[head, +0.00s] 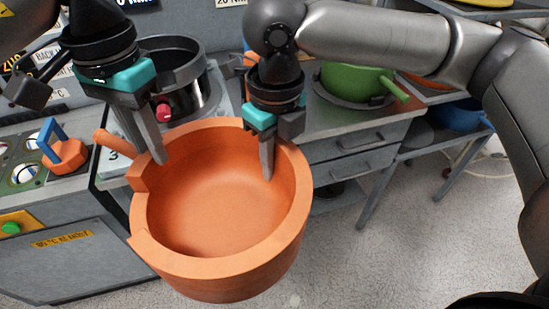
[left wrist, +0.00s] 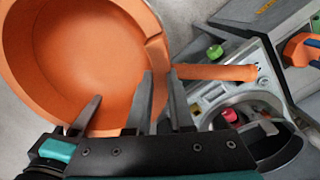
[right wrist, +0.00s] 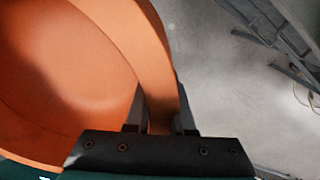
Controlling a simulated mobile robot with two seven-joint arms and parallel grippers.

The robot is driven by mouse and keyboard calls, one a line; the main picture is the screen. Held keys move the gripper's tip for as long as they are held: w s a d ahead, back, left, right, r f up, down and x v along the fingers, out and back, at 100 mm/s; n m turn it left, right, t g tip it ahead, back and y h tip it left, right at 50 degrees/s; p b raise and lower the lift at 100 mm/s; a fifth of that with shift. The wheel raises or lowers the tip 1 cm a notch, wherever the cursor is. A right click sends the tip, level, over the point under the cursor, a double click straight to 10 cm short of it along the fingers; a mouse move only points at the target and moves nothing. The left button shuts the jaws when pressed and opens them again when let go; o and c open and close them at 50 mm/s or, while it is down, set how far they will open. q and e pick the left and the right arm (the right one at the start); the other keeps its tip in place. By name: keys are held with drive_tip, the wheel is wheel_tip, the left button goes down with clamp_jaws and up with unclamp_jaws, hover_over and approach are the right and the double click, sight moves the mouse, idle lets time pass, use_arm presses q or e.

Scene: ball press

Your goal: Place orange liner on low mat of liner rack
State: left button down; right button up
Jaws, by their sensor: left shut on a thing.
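The large round orange liner (head: 221,199), open at the top with a stub handle at its left, is held up in front of the benches. My left gripper (head: 153,152) is shut on its wall near the handle. The left wrist view shows the wall between the fingers (left wrist: 160,105). My right gripper (head: 268,170) has its fingers on either side of the far right wall. The right wrist view shows that wall between its fingers (right wrist: 160,118). The low mat is not clearly made out; a grey disc (head: 430,134) lies on a lower shelf at the right.
A green pan (head: 352,82) sits on the bench behind, and a blue pot (head: 458,115) stands at the right. A dark metal pot with a red knob (head: 164,112) is behind my left gripper. Bare floor (head: 400,240) lies at the right front.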

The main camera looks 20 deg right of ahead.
clamp_jaws()
drive_tip(key=shift+a, duration=0.1)
use_arm(q)
drive_tip(key=shift+d, duration=0.15)
idle(0.5)
drive_tip(key=c, duration=0.7)
unclamp_jaws()
drive_tip(key=shift+r, duration=0.1)
